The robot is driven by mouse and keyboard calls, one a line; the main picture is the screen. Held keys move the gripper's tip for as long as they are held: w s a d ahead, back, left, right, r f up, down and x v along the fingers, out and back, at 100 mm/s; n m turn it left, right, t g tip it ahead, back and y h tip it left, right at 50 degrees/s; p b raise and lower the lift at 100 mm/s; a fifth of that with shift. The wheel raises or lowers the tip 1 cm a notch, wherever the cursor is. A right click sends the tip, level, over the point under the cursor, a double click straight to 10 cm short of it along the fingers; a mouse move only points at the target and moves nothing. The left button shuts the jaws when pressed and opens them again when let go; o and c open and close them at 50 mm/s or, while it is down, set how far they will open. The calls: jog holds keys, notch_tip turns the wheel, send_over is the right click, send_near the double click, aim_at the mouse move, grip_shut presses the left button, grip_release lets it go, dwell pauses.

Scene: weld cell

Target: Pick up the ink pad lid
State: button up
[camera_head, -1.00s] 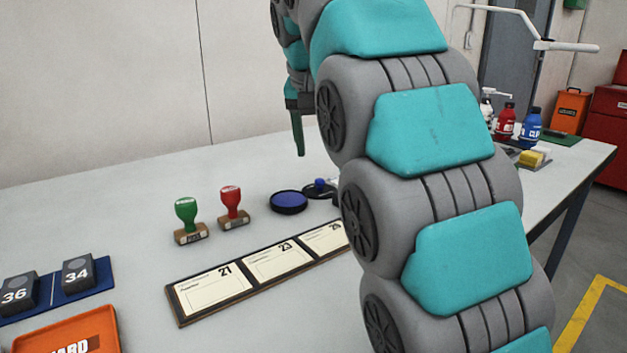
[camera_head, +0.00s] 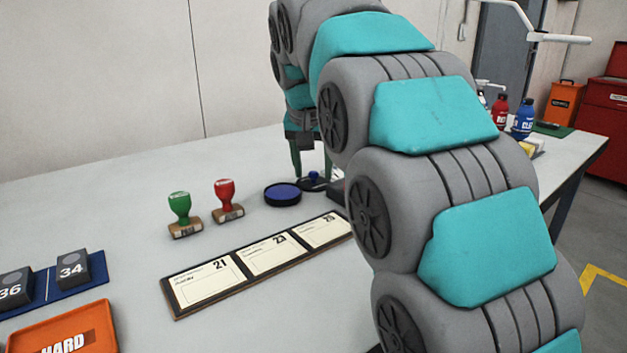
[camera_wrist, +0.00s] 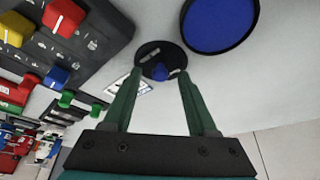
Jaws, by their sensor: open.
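The ink pad lid is a round black disc with a blue knob (camera_head: 314,176). It lies on the table just right of the open blue ink pad (camera_head: 283,194). In the wrist view the lid (camera_wrist: 151,52) sits just beyond my fingertips, and its blue knob (camera_wrist: 160,73) shows between them. The ink pad (camera_wrist: 222,20) is to its upper right there. My gripper (camera_wrist: 160,82) is open, with its green fingers spread either side of the knob and nothing held. In the head view my gripper (camera_head: 311,172) is low over the lid, partly hidden by my arm.
A green stamp (camera_head: 180,212) and a red stamp (camera_head: 226,198) stand left of the pad. A card holder (camera_head: 240,262) lies in front. Table space behind the stamps is clear.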

jog(key=shift+f, duration=0.15)
grip_shut()
dwell(0.4)
